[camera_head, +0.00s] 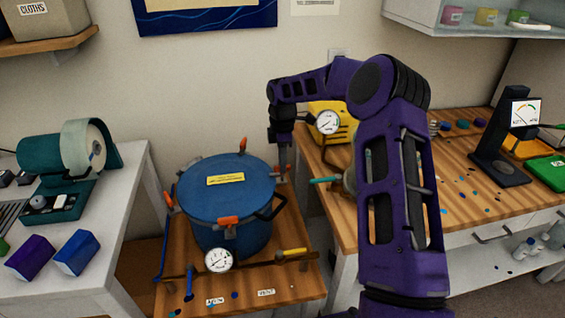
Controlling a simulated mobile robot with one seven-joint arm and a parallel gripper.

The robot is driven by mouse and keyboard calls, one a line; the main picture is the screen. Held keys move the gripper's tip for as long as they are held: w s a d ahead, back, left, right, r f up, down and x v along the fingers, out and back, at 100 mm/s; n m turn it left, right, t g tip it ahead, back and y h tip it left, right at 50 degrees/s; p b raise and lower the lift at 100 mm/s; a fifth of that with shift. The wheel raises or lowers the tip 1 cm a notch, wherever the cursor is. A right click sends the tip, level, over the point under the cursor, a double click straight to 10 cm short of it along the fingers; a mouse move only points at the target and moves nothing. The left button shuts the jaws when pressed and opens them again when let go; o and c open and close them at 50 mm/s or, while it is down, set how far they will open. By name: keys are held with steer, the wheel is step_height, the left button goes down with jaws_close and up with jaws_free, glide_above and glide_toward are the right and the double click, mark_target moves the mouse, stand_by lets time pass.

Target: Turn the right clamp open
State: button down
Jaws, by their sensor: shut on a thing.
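A blue pressure pot (232,240) with a blue lid (212,203) and a yellow label stands on a low wooden stand. Orange-handled clamps show on its rim: the front clamp (229,222), the left clamp (169,205) and the back clamp (243,145). My gripper (283,164) points down at the pot's right rim, above the black side handle (271,208). It is shut there on what seems to be the right clamp, which my fingers mostly hide, so its angle cannot be told.
A gauge (218,260) and a yellow-handled valve (291,253) sit at the pot's front. Another gauge (327,122) and a yellow machine (345,120) are close behind my arm. The right workbench (470,215) and left table (115,205) flank the stand.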

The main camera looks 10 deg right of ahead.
steer(key=m, duration=0.9)
steer(key=shift+m, duration=0.3)
steer(key=m, duration=0.4)
steer(key=shift+m, duration=2)
steer(key=c, duration=0.9)
jaws_free()
